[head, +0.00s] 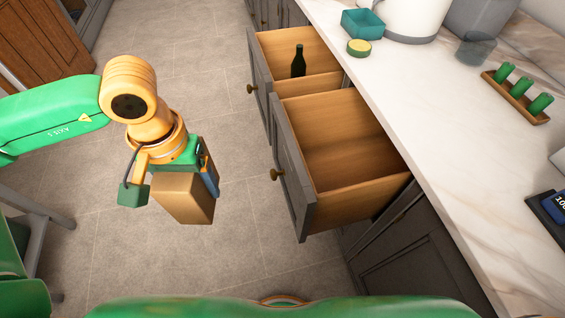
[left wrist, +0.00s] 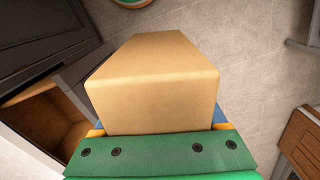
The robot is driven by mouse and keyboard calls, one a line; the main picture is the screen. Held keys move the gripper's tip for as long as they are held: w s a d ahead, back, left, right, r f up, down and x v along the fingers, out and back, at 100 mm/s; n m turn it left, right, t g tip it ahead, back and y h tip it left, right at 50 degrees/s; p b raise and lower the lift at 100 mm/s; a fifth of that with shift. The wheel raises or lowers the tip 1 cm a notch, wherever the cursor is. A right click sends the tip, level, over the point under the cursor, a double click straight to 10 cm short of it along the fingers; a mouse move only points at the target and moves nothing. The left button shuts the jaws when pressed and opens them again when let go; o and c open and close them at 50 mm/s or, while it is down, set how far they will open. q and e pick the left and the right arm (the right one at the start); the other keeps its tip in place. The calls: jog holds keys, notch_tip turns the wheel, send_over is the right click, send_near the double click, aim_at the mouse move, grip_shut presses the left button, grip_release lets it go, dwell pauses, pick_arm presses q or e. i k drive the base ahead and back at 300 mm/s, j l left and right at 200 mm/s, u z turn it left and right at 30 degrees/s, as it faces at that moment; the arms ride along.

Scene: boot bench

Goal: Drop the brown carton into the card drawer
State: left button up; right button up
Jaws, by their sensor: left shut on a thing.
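The brown carton (head: 184,196) hangs in the air over the floor, left of the open drawers. My left gripper (head: 172,184) is shut on it. The carton also fills the middle of the left wrist view (left wrist: 158,82), with the green gripper body (left wrist: 160,152) below it. The nearer open drawer (head: 290,180) has wooden insides and looks empty. The farther open drawer (head: 262,85) holds a dark green bottle (head: 298,62). I see no label telling which is the card drawer. An open drawer shows at the left edge of the wrist view (left wrist: 72,108). My right gripper is out of view.
A marble worktop (head: 430,110) runs along the right above the drawers. It carries a teal box (head: 362,24), a round yellow-topped tin (head: 359,48) and a wooden tray (head: 516,100) with green rolls. Grey tiled floor (head: 210,75) is clear around the carton.

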aim_at(333, 173)
jog(key=i+j+z, duration=0.1)
jog(key=z, duration=0.35)
jog(key=i+j+z, duration=0.25)
jog(key=z, duration=0.2)
jog(key=j+z, duration=0.65)
jog(key=z, duration=0.15)
jog(key=j+z, duration=0.3)
jog(key=z, duration=0.15)
jog(key=j+z, duration=0.4)
jog(key=k+j+z, duration=0.15)
jog(key=z, duration=0.25)
jog(key=i, duration=0.45)
